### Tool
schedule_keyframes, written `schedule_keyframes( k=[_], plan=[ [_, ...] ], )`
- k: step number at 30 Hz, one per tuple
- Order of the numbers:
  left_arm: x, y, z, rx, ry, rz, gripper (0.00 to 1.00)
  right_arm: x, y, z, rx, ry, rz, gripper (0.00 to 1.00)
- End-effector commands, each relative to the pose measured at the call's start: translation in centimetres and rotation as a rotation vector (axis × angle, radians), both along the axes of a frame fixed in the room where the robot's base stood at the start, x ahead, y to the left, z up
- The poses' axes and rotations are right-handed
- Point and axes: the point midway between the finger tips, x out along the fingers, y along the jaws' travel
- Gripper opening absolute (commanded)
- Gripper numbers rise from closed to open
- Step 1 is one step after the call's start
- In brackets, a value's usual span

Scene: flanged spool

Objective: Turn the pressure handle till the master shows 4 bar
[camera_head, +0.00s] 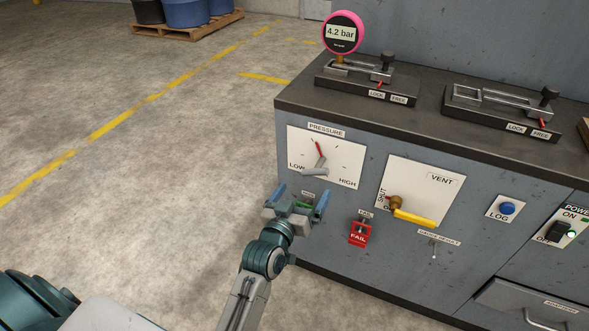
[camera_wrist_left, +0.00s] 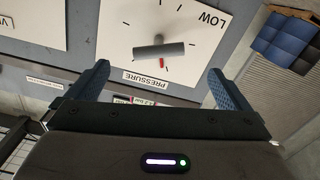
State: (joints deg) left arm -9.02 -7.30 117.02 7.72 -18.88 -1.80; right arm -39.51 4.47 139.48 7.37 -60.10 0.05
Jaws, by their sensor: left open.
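The pressure handle (camera_head: 316,167) is a grey bar with a red pointer, on a white plate marked LOW and HIGH on the cabinet front. It also shows in the left wrist view (camera_wrist_left: 158,51), between and beyond the fingers. The round pink-rimmed master gauge (camera_head: 341,33) on the bench top reads 4.2 bar. My left gripper (camera_head: 299,196) is open and empty, a little below and in front of the pressure plate, apart from the handle; it also shows in the left wrist view (camera_wrist_left: 158,85). My right gripper is not in view.
Two clamp fixtures stand on the bench top (camera_head: 425,118).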

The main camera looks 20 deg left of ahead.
Motion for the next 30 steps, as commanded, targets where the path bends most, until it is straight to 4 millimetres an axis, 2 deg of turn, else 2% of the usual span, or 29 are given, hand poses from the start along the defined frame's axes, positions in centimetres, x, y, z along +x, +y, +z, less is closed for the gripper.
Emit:
schedule_keyframes(
  k=[5,8,15,21,25,30],
  plan=[
    [1.0,-0.5,0.3,-0.046,-0.010,-0.011,1.00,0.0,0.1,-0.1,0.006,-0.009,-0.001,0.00],
    [2.3,-0.5,0.4,-0.043,-0.011,-0.010,1.00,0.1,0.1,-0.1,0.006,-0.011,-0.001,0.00],
    [6.8,-0.7,0.3,-0.041,-0.009,-0.010,1.00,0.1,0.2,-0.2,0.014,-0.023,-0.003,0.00],
    [9.7,-0.8,0.3,-0.042,-0.008,-0.009,1.00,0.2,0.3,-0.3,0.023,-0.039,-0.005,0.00],
    [10.7,-0.8,0.2,-0.041,-0.008,-0.009,1.00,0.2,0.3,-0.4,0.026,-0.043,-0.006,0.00],
    [11.0,-0.8,0.2,-0.041,-0.007,-0.008,1.00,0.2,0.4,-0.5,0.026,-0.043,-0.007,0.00]
  ],
)
